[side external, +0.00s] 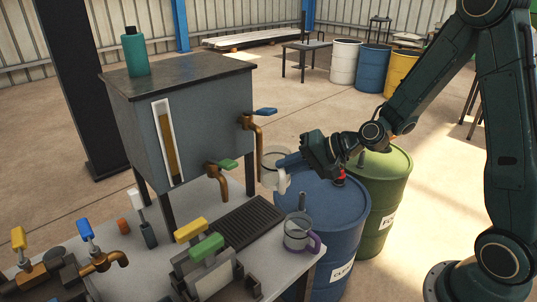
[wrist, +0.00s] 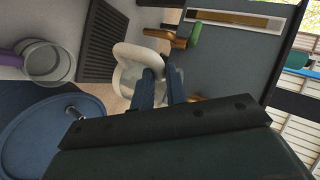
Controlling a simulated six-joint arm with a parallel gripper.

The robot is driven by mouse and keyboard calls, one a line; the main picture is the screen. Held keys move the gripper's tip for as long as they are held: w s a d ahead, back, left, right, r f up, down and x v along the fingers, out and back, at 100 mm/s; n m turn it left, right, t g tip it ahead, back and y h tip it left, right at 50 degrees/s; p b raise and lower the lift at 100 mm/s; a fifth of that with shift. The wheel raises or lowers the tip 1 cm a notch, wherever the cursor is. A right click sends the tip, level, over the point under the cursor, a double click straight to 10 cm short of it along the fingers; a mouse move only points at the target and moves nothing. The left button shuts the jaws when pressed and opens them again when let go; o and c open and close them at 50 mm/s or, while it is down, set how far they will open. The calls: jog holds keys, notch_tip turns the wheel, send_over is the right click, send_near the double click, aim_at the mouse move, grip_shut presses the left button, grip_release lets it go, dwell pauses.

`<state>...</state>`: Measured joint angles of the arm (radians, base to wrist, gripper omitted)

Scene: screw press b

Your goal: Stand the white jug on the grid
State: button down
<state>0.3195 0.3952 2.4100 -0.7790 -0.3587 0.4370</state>
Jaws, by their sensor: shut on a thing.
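The white jug (side external: 269,172) is held in the air beside the tank, near the brass taps and above the table's level. My gripper (side external: 284,163) is shut on the jug, apparently at its handle side. In the wrist view the blue fingers of my gripper (wrist: 160,82) close on the white jug (wrist: 127,56), and they hide part of it. The grid (side external: 236,222) is a dark slatted plate on the table below the taps. It also shows in the wrist view (wrist: 98,42), left of the jug, with nothing standing on it.
A grey jug with a purple handle (side external: 297,233) stands right of the grid, near the table corner. The upper brass tap (side external: 257,135) and lower green-handled tap (side external: 220,172) jut from the tank (side external: 210,110). Blue (side external: 325,225) and green drums (side external: 390,190) stand beside the table.

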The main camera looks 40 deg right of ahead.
jog(key=shift+w+d+r+m+t+h, duration=0.6)
jog(key=shift+w+d+r+m+h, duration=0.75)
jog(key=shift+d, duration=0.6)
jog(key=f+m+h, duration=0.1)
jog(key=f, duration=0.2)
jog(key=w+f+m+h, duration=0.1)
jog(key=f, duration=0.2)
jog(key=w+f+m+h, duration=0.1)
jog(key=f, duration=0.3)
jog(key=shift+w+d+t, duration=0.1)
jog(key=shift+w+t, duration=0.05)
jog(key=shift+t, duration=0.15)
jog(key=shift+f+m+h, duration=0.25)
jog(key=shift+f+m, duration=0.1)
jog(key=shift+f, duration=0.1)
